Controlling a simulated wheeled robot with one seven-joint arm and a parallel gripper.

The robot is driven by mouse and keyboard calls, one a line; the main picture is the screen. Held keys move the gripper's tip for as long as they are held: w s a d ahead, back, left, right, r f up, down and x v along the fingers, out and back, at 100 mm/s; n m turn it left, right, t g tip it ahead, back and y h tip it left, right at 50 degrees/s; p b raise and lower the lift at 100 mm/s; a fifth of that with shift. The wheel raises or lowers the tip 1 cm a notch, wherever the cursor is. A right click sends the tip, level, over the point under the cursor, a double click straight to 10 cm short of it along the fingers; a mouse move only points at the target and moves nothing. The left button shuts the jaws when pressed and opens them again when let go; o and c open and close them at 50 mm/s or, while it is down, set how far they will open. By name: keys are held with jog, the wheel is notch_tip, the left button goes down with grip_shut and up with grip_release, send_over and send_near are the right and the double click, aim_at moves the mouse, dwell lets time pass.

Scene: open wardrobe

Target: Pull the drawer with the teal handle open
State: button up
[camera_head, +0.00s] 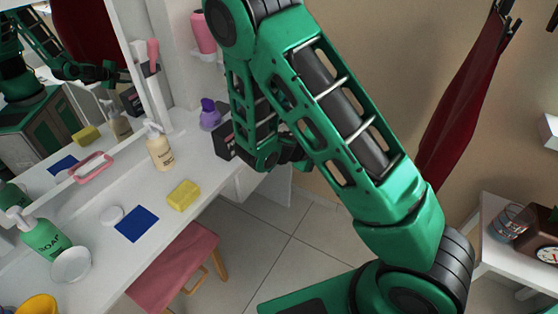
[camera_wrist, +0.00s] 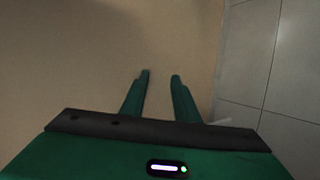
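No drawer with a teal handle can be made out in either view. My gripper (camera_wrist: 160,76) shows in the wrist view with its two green fingers apart and nothing between them. It faces a plain beige wall, with grey floor tiles to the right. In the head view my green arm crosses the middle of the picture, and I cannot make out the fingers directly. The arm hides part of the white vanity (camera_head: 228,190) and the wall behind it.
The vanity top holds a yellow sponge (camera_head: 184,195), a blue cloth (camera_head: 136,224), a pump bottle (camera_head: 160,148) and a green soap bottle (camera_head: 45,240). A pink-topped stool (camera_head: 175,268) stands below. A white side table (camera_head: 500,205) is at right. Tiled floor (camera_head: 290,230) between is clear.

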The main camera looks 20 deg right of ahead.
jog(key=w+a+f+n+t+y, duration=0.25)
jog(key=a+f+n+t, duration=0.3)
jog(key=a, duration=0.35)
jog(key=w+a+f+n+t+y, duration=0.1)
jog(key=w+a+f+n+t, duration=0.3)
jog(key=a+f+n, duration=0.4)
jog(key=shift+m, duration=0.45)
jog(key=x, duration=0.3)
jog(key=r+x, duration=0.1)
jog(key=x, duration=0.6)
jog(key=shift+w+a+r, duration=0.15)
jog(key=shift+w+r, duration=0.1)
jog(key=shift+r, duration=0.1)
jog(key=shift+c, duration=0.7)
grip_shut()
